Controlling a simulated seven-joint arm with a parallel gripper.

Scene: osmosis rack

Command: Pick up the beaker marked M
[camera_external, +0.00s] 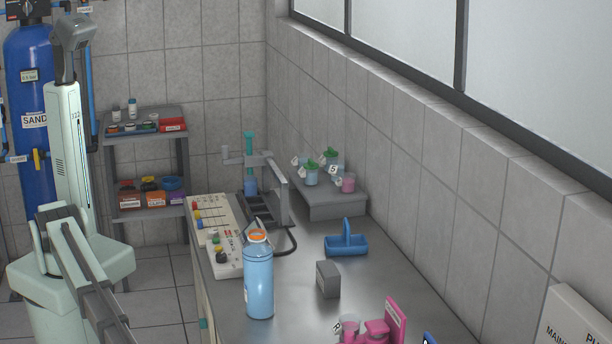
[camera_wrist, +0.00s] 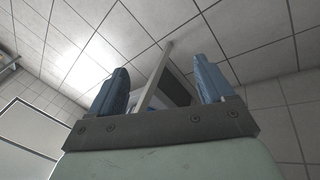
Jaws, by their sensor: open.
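Several small beakers with white tags stand on a grey raised block at the back right of the bench in the external view. One is pale blue (camera_external: 311,177), one is pink (camera_external: 348,184), and green shows at the tops of others. Another pink beaker (camera_external: 349,327) with a tag stands at the front. My gripper (camera_wrist: 162,85) is open and empty in the wrist view, with tiled surfaces beyond its blue-grey fingers. I cannot make it out in the external view.
A blue bottle (camera_external: 259,280) with an orange cap stands at the bench's front left. Near it are a control panel (camera_external: 226,262), a grey stand (camera_external: 276,190), a grey block (camera_external: 328,279) and a blue handled tool (camera_external: 346,243). A tiled wall borders the right side.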

